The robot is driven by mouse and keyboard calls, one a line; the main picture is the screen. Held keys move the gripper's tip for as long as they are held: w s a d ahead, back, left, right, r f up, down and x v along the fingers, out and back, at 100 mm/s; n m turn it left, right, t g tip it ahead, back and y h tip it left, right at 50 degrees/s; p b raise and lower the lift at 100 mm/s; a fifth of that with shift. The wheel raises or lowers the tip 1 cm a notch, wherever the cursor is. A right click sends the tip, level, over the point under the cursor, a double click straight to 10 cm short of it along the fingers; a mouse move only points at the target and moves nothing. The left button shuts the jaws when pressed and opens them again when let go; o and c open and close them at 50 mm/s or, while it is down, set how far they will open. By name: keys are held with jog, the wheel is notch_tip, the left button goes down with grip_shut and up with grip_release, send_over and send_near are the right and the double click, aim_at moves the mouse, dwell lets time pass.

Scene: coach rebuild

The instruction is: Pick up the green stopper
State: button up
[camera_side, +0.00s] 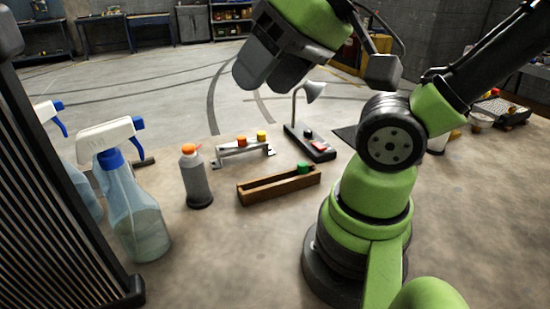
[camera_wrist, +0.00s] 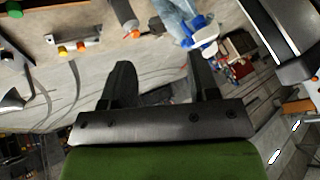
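The green stopper (camera_side: 303,168) sits at the right end of a narrow wooden tray (camera_side: 262,194) on the bench. It also shows in the top left corner of the wrist view (camera_wrist: 14,10). My gripper (camera_side: 252,84) is high above the bench in the side view, behind and above the stopper and well apart from it. In the wrist view my gripper's (camera_wrist: 158,65) two dark fingers are spread with nothing between them.
A metal rack (camera_side: 231,153) behind the tray holds an orange stopper (camera_side: 241,141) and a yellow stopper (camera_side: 262,135). A grey bottle (camera_side: 196,178) and a spray bottle (camera_side: 138,210) stand left. A small lamp (camera_side: 312,92) on a dark base stands behind the tray.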

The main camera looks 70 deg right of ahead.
jog(key=n+g+h, duration=0.1)
jog(key=n+g, duration=0.1)
jog(key=g, duration=0.5)
send_over(303, 163)
notch_tip(303, 163, down, 17)
jog(key=shift+n, duration=0.3)
jog(key=f, duration=0.4)
jog(key=shift+s+d+f, duration=0.1)
jog(key=shift+s+d, duration=0.2)
jog(key=shift+s, duration=0.05)
jog(key=shift+w+a+f, duration=0.1)
jog(key=shift+a+f, duration=0.05)
jog(key=shift+f, duration=0.9)
jog(key=shift+w+a+f, duration=0.1)
jog(key=shift+f, duration=0.9)
jog(key=shift+w+a+f, duration=0.1)
jog(key=shift+a+f, duration=0.05)
jog(key=shift+f, duration=0.9)
jog(key=c, duration=1)
